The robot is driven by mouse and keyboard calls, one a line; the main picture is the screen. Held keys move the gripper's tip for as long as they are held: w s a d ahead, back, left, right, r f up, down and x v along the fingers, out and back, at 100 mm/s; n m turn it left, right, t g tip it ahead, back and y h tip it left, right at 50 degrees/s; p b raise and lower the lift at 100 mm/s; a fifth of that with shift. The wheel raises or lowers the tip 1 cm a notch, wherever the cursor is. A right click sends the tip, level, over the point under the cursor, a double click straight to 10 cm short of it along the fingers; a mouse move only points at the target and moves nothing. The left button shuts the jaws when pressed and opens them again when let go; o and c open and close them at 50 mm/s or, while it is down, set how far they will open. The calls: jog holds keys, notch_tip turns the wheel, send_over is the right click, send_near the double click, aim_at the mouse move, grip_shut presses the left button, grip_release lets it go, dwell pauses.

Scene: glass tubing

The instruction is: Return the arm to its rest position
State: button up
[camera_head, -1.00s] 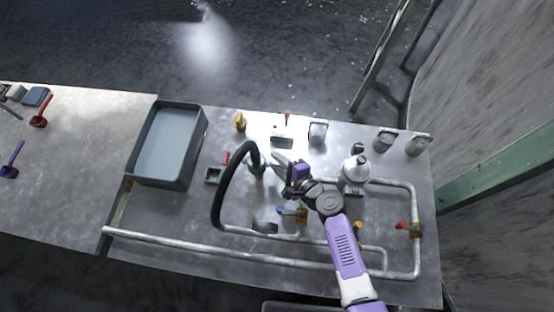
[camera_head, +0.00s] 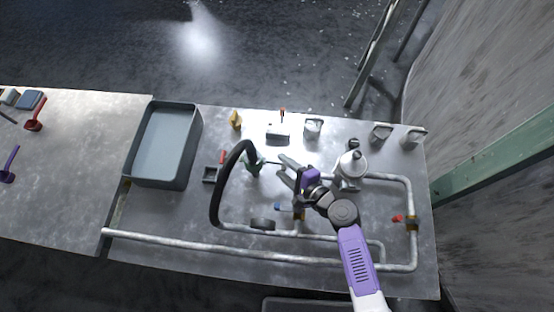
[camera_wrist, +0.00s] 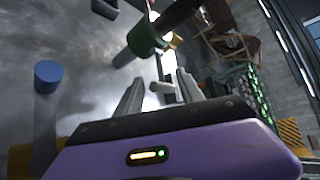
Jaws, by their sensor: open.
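My gripper (camera_head: 287,170) is above the metal table, at the end of my purple and grey arm. Its fingers are apart in the wrist view (camera_wrist: 160,90), with nothing held between them. In the head view the fingertips point up and left, just right of a green fitting (camera_head: 254,165) at the end of a thick black hose (camera_head: 217,195). The green fitting also shows in the wrist view (camera_wrist: 143,38), beyond the fingers and apart from them. My arm hides part of the pipework under it.
A grey basin (camera_head: 191,165) stands to the left. A metal pipe (camera_head: 200,246) runs along the front. A silver vessel (camera_head: 350,165) stands close to the right of my gripper. A blue-handled valve (camera_wrist: 47,77) is near in the wrist view. Several small fittings line the back edge.

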jog(key=shift+v, duration=1.05)
